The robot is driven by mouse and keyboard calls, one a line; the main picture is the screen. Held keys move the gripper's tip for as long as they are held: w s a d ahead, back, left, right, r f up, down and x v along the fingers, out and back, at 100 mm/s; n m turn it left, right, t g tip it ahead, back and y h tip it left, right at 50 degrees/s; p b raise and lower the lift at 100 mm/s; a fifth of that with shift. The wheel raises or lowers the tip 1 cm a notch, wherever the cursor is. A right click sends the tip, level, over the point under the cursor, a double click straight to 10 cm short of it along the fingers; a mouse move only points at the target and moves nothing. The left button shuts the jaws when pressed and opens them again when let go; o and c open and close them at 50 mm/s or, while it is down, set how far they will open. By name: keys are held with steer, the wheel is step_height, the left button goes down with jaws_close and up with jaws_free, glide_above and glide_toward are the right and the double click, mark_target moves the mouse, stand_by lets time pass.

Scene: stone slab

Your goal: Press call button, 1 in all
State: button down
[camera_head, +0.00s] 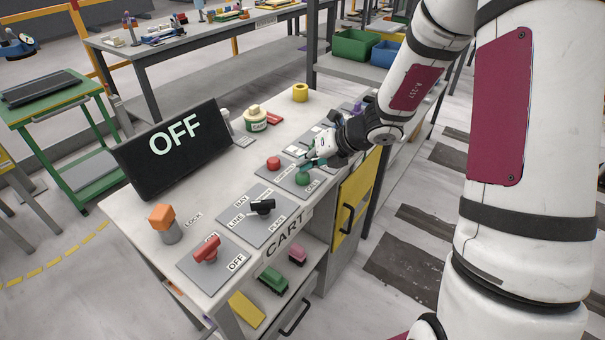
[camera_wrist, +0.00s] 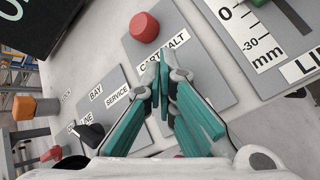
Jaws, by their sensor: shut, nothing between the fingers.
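The call button is a round green button (camera_head: 303,178) on a grey plate on the slab top, with a CALL label beside it in the head view. In the wrist view I cannot make it out; my fingers cover that part of the plate. A red button (camera_head: 273,162) is on the same plate, and in the wrist view the red button (camera_wrist: 145,27) stands above the CART HALT label (camera_wrist: 163,50). My gripper (camera_head: 306,164) has teal fingers shut and empty, close above the plate by the green button. Its fingertips (camera_wrist: 161,65) show near the label; contact cannot be told.
A black-handled selector (camera_head: 262,207), a red OFF switch (camera_head: 206,250) and an orange-capped post (camera_head: 163,220) stand left of the buttons. A black screen reading OFF (camera_head: 172,148) stands behind.

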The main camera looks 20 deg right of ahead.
steer(key=shift+f+b, duration=0.45)
steer(key=shift+f, duration=0.1)
stand_by(0.4)
stand_by(0.4)
steer(key=shift+r+p, duration=1)
steer(key=shift+p, duration=0.05)
steer(key=shift+r, duration=0.1)
steer(key=shift+r+p, duration=2.35)
steer(key=shift+r, duration=0.05)
